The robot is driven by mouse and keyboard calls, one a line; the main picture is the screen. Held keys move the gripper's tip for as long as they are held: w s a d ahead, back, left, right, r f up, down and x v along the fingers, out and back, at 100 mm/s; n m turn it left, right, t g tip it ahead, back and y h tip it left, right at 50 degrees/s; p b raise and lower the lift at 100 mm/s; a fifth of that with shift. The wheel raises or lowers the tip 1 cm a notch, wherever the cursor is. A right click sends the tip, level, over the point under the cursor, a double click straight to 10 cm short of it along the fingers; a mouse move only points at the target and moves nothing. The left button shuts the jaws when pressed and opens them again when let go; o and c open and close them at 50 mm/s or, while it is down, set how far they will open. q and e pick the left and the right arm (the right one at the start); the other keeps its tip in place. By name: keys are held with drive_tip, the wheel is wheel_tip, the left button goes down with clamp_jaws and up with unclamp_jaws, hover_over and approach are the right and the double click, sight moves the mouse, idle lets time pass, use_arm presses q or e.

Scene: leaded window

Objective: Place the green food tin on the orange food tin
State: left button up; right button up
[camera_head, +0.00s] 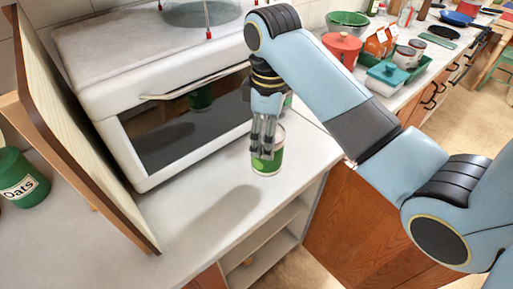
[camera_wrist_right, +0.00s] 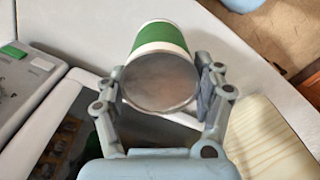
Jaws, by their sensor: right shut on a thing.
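The green food tin (camera_head: 267,162), with a green label and pale bands, is upright over the pale counter in front of the white oven. My right gripper (camera_head: 265,142) reaches down from above and is shut on it. In the right wrist view the green tin (camera_wrist_right: 160,78) shows its grey metal end between the two fingers of my right gripper (camera_wrist_right: 162,90). I cannot tell whether the tin touches the counter. No orange food tin can be made out for certain; an orange container (camera_head: 378,43) stands far back right. My left gripper is not in view.
The white oven (camera_head: 170,95) stands just behind the tin. A wooden board (camera_head: 75,130) stands upright at the left, with a green Oats canister (camera_head: 20,180) beyond it. A red pot (camera_head: 342,48) and a teal-lidded box (camera_head: 387,77) crowd the back right counter. The counter left of the tin is clear.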

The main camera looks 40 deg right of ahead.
drive_tip(key=shift+w+a+f, duration=0.6)
drive_tip(key=shift+w+f, duration=0.2)
drive_tip(key=shift+w, duration=0.15)
wheel_tip(320, 180, down, 3)
drive_tip(key=shift+f+p, duration=0.15)
drive_tip(key=shift+p, duration=0.3)
drive_tip(key=shift+f, duration=0.2)
drive_tip(key=o, duration=1.1)
drive_tip(key=shift+f, duration=0.15)
drive_tip(key=o, duration=0.5)
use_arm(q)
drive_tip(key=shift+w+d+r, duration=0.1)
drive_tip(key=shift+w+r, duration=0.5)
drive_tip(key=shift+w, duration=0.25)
use_arm(e)
drive_tip(key=shift+o, duration=0.2)
